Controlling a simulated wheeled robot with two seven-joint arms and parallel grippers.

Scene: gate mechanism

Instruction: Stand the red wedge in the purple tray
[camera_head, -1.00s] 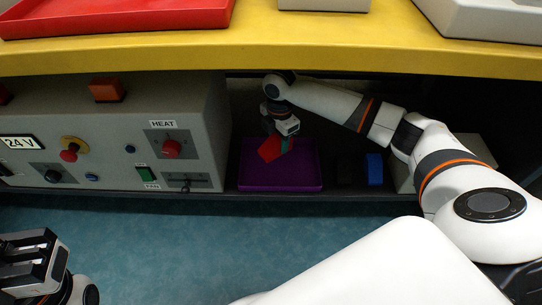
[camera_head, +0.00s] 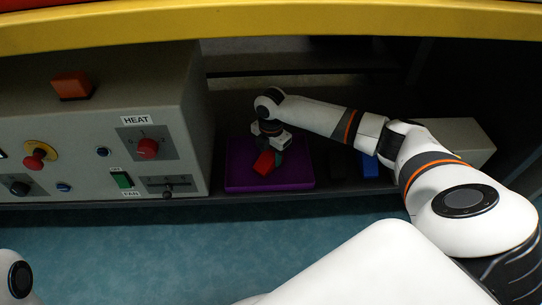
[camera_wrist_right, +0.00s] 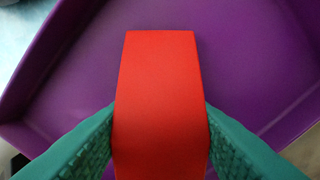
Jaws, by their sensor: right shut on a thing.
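The red wedge (camera_head: 264,163) is in my right gripper (camera_head: 273,158), over the purple tray (camera_head: 240,181). In the right wrist view the red wedge (camera_wrist_right: 161,100) is clamped between the two green fingers, with the purple tray floor (camera_wrist_right: 240,60) behind it. I cannot tell whether the wedge touches the tray floor. The tray stands on the low shelf under the yellow counter. My left gripper is out of the head view; only a piece of that arm shows at the bottom left.
A grey control panel (camera_head: 75,130) with knobs and switches stands left of the tray. A blue block (camera_head: 369,166) and a dark block (camera_head: 338,163) sit right of it. The yellow counter edge (camera_head: 200,33) hangs above. A pale box (camera_head: 455,140) stands farther right.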

